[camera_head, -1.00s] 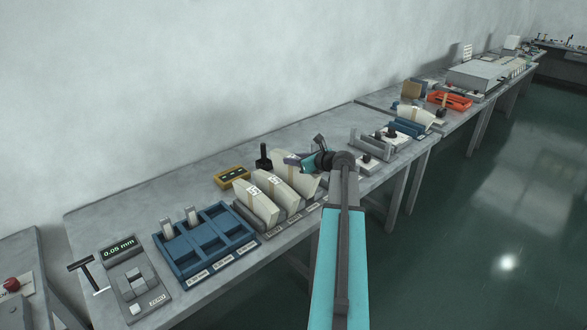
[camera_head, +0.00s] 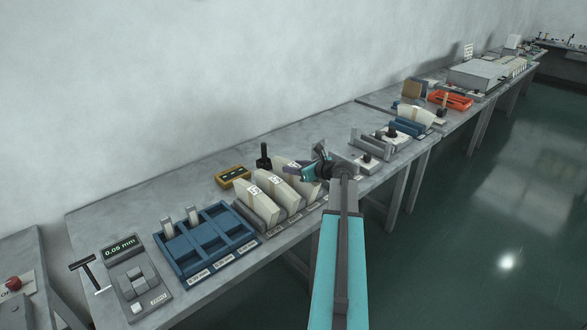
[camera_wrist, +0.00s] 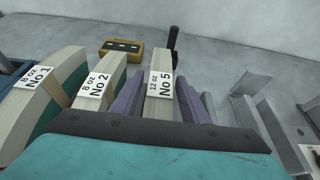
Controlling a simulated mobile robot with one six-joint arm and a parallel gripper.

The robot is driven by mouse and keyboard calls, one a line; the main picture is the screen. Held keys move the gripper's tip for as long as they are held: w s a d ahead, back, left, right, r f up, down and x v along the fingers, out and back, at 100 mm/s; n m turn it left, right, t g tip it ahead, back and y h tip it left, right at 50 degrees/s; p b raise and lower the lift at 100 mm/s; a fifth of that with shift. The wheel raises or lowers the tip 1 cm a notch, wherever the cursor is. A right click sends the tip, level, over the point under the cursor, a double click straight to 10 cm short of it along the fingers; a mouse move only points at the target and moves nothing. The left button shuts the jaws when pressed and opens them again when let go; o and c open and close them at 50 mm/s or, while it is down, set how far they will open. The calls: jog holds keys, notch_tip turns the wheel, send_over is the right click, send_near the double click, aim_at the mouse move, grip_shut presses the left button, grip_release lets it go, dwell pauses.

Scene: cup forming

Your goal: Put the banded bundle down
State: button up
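The banded bundle marked 12 oz No 5 (camera_wrist: 161,112) is a pale upright stack in the middle of the wrist view. Its top shows behind the other bundles in the head view (camera_head: 284,165). My gripper (camera_wrist: 162,100) has its purple-grey fingers along both sides of it, with no clear gap, so it looks shut on the bundle. The bundle stands at the right end of a grey rack (camera_head: 270,235). Its lower end is hidden by my gripper and arm, so I cannot tell whether it touches the rack floor.
Bundles No 1 (camera_wrist: 50,95) and No 2 (camera_wrist: 97,95) stand close on the left. A yellow block (camera_head: 233,177) and a black-handled tool (camera_head: 263,157) are behind. A blue tray (camera_head: 205,243) is left of the rack; a grey fixture (camera_head: 370,145) is to the right.

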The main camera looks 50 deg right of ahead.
jog(key=shift+o, duration=0.2)
jog(key=shift+r, duration=0.15)
jog(key=b+v, duration=0.2)
jog(key=v, duration=1)
dwell(1.3)
